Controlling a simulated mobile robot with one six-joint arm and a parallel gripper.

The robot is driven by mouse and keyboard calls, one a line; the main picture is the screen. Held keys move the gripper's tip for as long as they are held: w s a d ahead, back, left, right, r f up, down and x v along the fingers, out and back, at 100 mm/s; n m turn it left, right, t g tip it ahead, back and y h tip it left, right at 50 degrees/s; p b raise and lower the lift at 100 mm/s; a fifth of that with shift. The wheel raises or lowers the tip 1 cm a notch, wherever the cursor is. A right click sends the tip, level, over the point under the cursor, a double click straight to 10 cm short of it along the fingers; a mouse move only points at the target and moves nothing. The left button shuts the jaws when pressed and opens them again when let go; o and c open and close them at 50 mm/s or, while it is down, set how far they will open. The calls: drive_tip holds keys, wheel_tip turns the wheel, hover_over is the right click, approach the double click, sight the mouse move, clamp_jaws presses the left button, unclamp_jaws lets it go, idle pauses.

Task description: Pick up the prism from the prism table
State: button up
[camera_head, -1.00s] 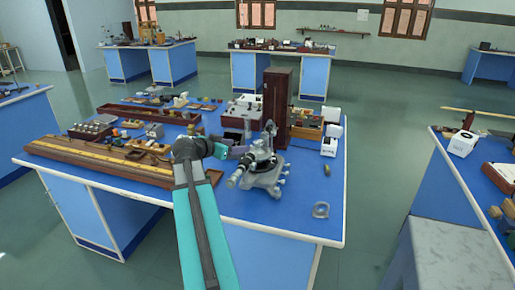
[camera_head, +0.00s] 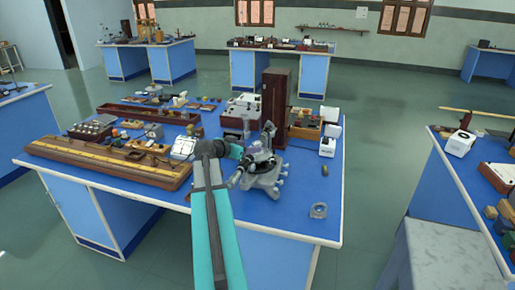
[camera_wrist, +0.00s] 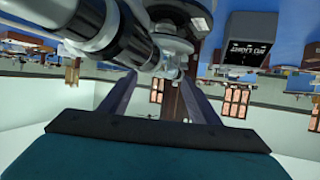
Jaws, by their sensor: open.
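The grey spectrometer (camera_head: 266,178) stands on the blue bench right of my arm, with its round prism table on top. In the head view the prism is too small to make out clearly. My gripper (camera_head: 243,157) is at the spectrometer's left side, close to the prism table, its fingertips partly hidden. In the wrist view, which looks upside down, my gripper (camera_wrist: 158,80) is open, with dark fingers apart. A small clear glassy piece, seemingly the prism (camera_wrist: 172,70), shows between and beyond the fingertips, below the round table (camera_wrist: 180,45). I cannot tell whether they touch.
The spectrometer's telescope tube (camera_wrist: 88,22) runs close by on the left in the wrist view. A tall dark wooden box (camera_head: 275,95) stands behind the spectrometer. A long wooden bench with a scale (camera_head: 110,165) lies left. A small clear object (camera_head: 318,211) lies near the front right corner.

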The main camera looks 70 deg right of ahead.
sight(255, 144)
drive_tip(key=shift+d, duration=0.15)
drive_tip(key=shift+p+x, duration=1.25)
drive_tip(key=shift+x, duration=0.7)
drive_tip(key=shift+s+d+f, duration=0.1)
drive_tip(key=shift+d+f, duration=0.15)
drive_tip(key=shift+d, duration=0.2)
drive_tip(key=shift+c, duration=0.4)
drive_tip(key=c, duration=1.1)
